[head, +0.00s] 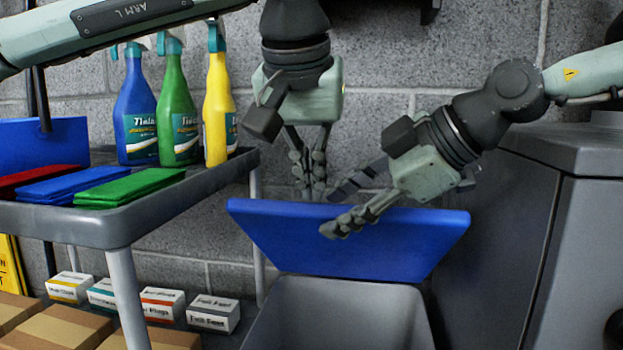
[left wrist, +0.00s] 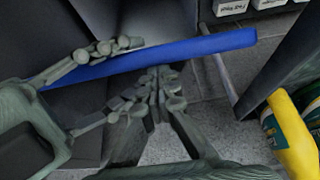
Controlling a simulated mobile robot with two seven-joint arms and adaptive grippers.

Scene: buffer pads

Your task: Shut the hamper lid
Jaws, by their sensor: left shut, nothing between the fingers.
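The blue hamper lid (head: 345,245) stands raised and tilted at the back of the grey hamper (head: 335,310), whose mouth is uncovered. In the left wrist view the lid (left wrist: 190,48) shows edge-on as a blue strip. My left gripper (head: 313,190) is behind the lid, pointing down, shut and empty. Its fingertips (left wrist: 160,80) are close to the lid's back face; contact is unclear. My right gripper (head: 345,205) is open at the lid's top edge, one finger in front and one behind. Its spread fingers also show in the left wrist view (left wrist: 110,80).
A grey cart (head: 215,180) on the left holds spray bottles (head: 178,105) and folded cloths (head: 130,185). A large grey bin (head: 495,225) stands close on the right. A block wall is behind.

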